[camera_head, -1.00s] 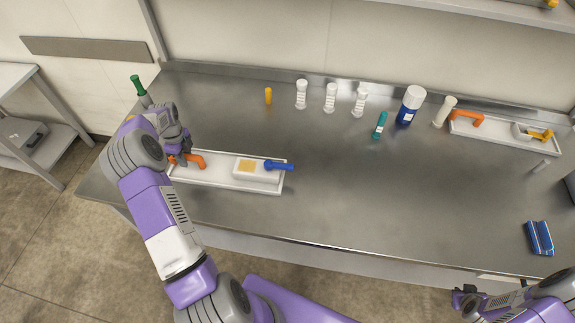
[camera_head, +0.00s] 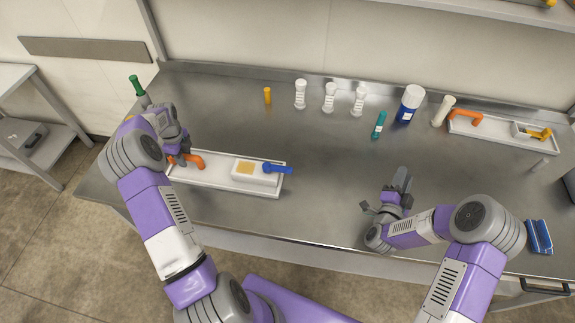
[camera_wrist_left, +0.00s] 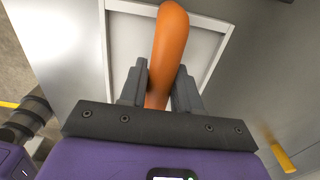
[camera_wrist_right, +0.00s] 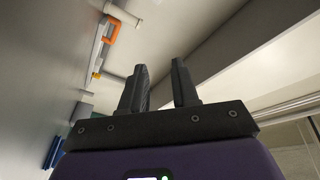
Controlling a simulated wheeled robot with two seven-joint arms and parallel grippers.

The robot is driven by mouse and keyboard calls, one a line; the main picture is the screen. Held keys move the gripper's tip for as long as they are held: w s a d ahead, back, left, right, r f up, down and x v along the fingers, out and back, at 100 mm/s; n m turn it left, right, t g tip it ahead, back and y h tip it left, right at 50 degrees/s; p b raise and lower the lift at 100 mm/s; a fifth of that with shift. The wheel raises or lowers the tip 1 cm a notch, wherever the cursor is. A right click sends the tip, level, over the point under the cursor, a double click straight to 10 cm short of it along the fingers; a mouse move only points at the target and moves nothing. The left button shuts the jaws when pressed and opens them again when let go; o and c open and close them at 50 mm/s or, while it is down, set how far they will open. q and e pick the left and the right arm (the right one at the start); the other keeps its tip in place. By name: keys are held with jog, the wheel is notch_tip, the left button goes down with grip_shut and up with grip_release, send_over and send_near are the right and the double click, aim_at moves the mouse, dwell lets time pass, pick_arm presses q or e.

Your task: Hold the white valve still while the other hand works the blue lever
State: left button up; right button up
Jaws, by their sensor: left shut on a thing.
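The white valve (camera_head: 247,180) is a white block with a yellow patch, sitting at the right end of a long white tray (camera_head: 212,183) at the left of the bench. Its blue lever (camera_head: 278,169) sticks out to the right, past the tray's edge. An orange handle (camera_head: 195,160) rises at the tray's left end. My left gripper (camera_head: 178,160) is shut on this handle; the left wrist view shows the orange bar (camera_wrist_left: 168,50) between its fingers. My right gripper (camera_head: 388,192) is open and empty over the bench, well right of the lever; its fingers stand apart in the right wrist view (camera_wrist_right: 160,80).
A second white tray (camera_head: 500,133) with an orange handle stands at the back right. Several white fittings (camera_head: 329,98), a blue bottle (camera_head: 408,104) and a teal tube (camera_head: 379,125) line the back. A blue packet (camera_head: 538,237) lies front right. The bench between lever and right gripper is clear.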

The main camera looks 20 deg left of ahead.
aim_at(288, 167)
jog(key=s+a+f+y, duration=0.1)
jog(key=s+a+y, duration=0.1)
jog(key=a, duration=0.2)
jog(key=s+a+f+g+y, duration=0.1)
jog(key=a+y, duration=0.1)
jog(key=a, duration=0.3)
jog(key=s+a+f+y, duration=0.1)
jog(key=s+a+y, duration=0.1)
jog(key=a, duration=0.3)
jog(key=shift+s+a+f+g, duration=0.25)
jog(key=shift+s+g, duration=0.05)
jog(key=s+a+g+y, duration=0.1)
jog(key=s+a+y, duration=0.1)
jog(key=s+a, duration=0.1)
jog(key=s+a+f+g+y, duration=0.1)
jog(key=s+a+y, duration=0.1)
jog(key=a, duration=0.4)
jog(key=s+a+f+g+y, duration=0.1)
jog(key=s+a+y, duration=0.1)
jog(key=s+a, duration=0.2)
jog(key=shift+s+a+g+y, duration=0.15)
jog(key=shift+s+g+y, duration=0.15)
jog(key=shift+s+y, duration=0.15)
jog(key=shift+w+a, duration=0.15)
jog(key=shift+a, duration=0.1)
jog(key=x, duration=1.1)
jog(key=shift+w, duration=0.15)
jog(key=shift+d, duration=0.1)
grip_shut()
